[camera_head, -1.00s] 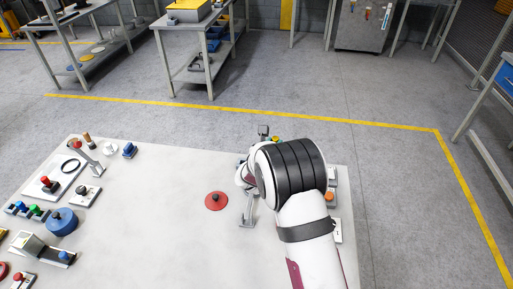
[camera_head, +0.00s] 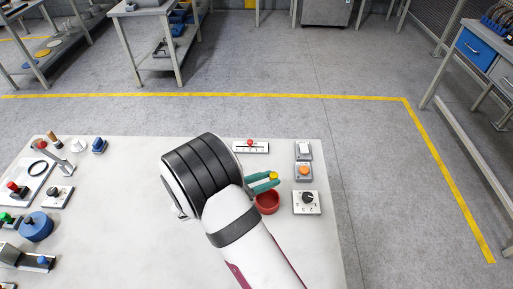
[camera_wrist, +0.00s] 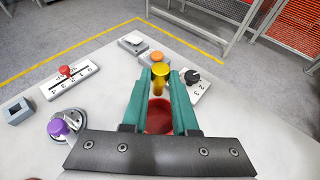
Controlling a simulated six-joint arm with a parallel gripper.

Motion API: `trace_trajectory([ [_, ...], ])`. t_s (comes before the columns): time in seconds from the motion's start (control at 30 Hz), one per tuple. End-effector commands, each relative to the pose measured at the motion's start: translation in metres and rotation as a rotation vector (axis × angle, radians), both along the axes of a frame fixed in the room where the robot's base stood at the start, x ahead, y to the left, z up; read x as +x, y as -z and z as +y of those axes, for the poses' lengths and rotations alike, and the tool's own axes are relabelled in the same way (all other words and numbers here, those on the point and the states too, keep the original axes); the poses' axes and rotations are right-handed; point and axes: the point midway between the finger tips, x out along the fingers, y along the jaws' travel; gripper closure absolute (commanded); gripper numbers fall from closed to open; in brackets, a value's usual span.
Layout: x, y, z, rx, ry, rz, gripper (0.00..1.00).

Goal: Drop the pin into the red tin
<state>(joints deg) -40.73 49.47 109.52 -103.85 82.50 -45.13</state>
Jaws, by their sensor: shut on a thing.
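The yellow pin (camera_wrist: 160,72) is held between the tips of my gripper's teal fingers (camera_wrist: 162,85) in the wrist view. Its yellow top (camera_head: 273,175) also shows at the fingertips (camera_head: 264,183) in the head view. The red tin (camera_head: 268,203) is an open round cup on the table, just below the fingers in the head view. In the wrist view the tin (camera_wrist: 159,118) shows between the fingers, below the pin. The pin appears above the tin's far side; its exact height over the rim is unclear.
Close beyond the tin are an orange button (camera_head: 304,171), a white switch (camera_head: 304,149) and a black dial (camera_head: 307,197). A slider with a red knob (camera_wrist: 65,72) and a purple knob (camera_wrist: 60,127) lie left. My arm hides the table's middle.

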Motion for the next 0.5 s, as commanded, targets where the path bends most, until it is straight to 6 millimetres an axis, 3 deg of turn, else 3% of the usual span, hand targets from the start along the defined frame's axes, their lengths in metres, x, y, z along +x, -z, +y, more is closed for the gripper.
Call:
trace_trajectory([
  [0.13, -0.016, 0.006, -0.005, 0.000, 0.051, 0.000, 1.00],
  [0.5, -0.015, 0.056, -0.005, 0.001, 0.049, 0.000, 1.00],
])
